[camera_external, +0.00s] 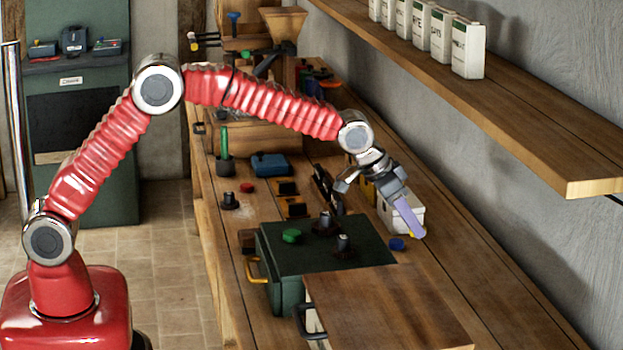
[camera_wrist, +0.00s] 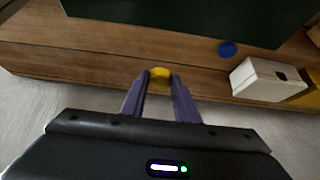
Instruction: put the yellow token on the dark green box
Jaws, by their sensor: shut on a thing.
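The yellow token (camera_external: 411,235) is between the tips of my purple gripper fingers (camera_external: 412,222), over the bench to the right of the dark green box. My gripper is shut on the token. In the wrist view the token (camera_wrist: 160,74) shows between the two fingertips (camera_wrist: 160,80), over the wooden bench. The dark green box (camera_external: 300,260) stands on the bench, with a green token (camera_external: 291,236) and two dark knobbed pieces on its top. Part of the box (camera_wrist: 200,15) fills the top of the wrist view.
A blue token (camera_external: 397,244) lies on the bench just right of the box. A white box (camera_external: 413,214) stands behind my gripper. A wooden board (camera_external: 385,310) is in front of the green box. A shelf (camera_external: 520,145) with white containers runs along the wall.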

